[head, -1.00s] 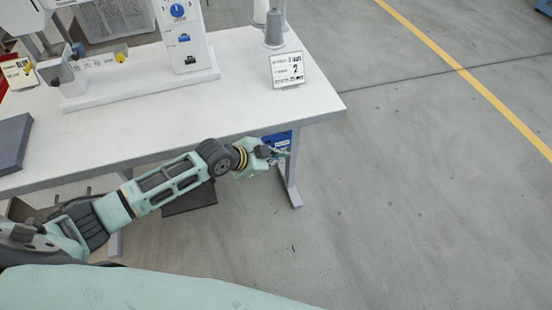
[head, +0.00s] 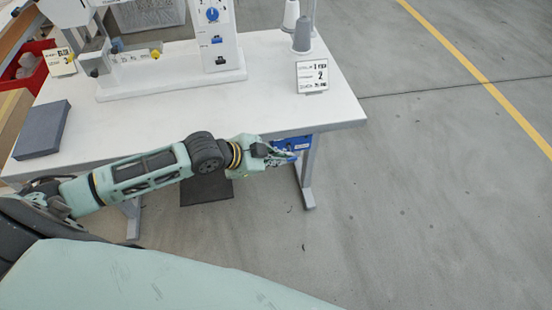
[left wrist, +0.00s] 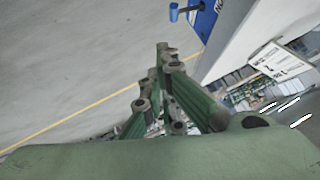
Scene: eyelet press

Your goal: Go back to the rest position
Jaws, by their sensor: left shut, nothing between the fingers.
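My left arm reaches in from the left in the head view, in front of the white table (head: 130,118). My left gripper (head: 290,157) is beside the table's front right corner, close to the blue box (head: 292,143) under the tabletop. In the left wrist view the left gripper (left wrist: 162,50) shows shut, with nothing between its fingers. The blue box (left wrist: 205,18) with its small lever shows near the top there. I cannot tell whether the gripper touches the box. My right gripper is not in view.
The eyelet press (head: 218,40) stands on the table, with thread cones (head: 302,34) and a label card (head: 312,76) to its right. A dark grey block (head: 43,130) lies at left. A red bin (head: 22,72) is beyond it. The floor at right (head: 420,190) is clear.

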